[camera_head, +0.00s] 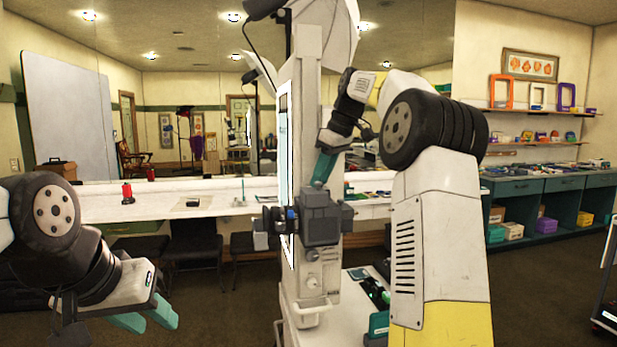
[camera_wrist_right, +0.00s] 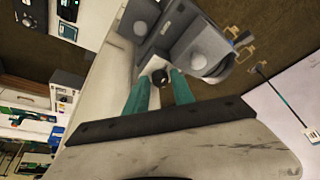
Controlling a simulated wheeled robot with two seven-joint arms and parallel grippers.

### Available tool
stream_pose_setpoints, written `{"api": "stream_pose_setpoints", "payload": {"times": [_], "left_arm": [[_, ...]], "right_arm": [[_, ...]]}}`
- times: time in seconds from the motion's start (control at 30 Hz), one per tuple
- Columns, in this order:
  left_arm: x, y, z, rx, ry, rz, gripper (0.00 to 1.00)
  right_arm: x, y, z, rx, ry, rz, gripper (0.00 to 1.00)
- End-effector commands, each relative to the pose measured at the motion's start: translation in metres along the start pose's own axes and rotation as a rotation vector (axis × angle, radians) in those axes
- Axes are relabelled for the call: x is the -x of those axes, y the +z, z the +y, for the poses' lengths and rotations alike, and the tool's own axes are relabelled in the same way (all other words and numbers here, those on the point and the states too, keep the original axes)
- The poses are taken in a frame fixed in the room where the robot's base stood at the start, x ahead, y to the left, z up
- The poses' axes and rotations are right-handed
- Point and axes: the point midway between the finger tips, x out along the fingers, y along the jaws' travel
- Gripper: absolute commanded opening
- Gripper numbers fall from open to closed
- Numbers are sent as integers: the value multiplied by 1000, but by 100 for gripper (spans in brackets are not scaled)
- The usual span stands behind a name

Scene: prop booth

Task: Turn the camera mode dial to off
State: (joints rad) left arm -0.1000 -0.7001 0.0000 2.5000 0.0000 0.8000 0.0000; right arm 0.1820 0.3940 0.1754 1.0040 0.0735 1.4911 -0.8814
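The dark grey camera (camera_head: 321,224) is mounted on the front of a tall white booth machine (camera_head: 318,278). In the right wrist view the grey camera body (camera_wrist_right: 205,48) is at the top. A small dark round knob, apparently the mode dial (camera_wrist_right: 160,78), shows just below it. My right gripper (camera_head: 320,180) points down over the camera, its teal fingers overlapping in the head view. In the right wrist view its fingers (camera_wrist_right: 159,86) are apart, one either side of the knob; contact cannot be told. My left gripper (camera_head: 150,316) is open and empty at the lower left.
A white counter (camera_head: 225,205) runs behind the machine under a wide mirror, with a red item (camera_head: 127,193) on it. Dark chairs (camera_head: 194,248) stand below. Shelves and a teal cabinet (camera_head: 550,195) with boxes stand at right. Floor between left gripper and machine is clear.

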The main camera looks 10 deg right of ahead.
Motion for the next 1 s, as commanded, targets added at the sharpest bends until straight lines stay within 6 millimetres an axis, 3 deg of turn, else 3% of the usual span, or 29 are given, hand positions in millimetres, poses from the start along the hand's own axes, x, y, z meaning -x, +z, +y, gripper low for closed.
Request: {"api": "stream_pose_setpoints", "payload": {"times": [0.57,1.0], "left_arm": [[0,0,0,0,0,0,36],[0,0,0,0,0,0,36]], "right_arm": [[-1,0,-3,-48,16,-3,44],[-1,-2,-8,-493,204,-2,44]]}}
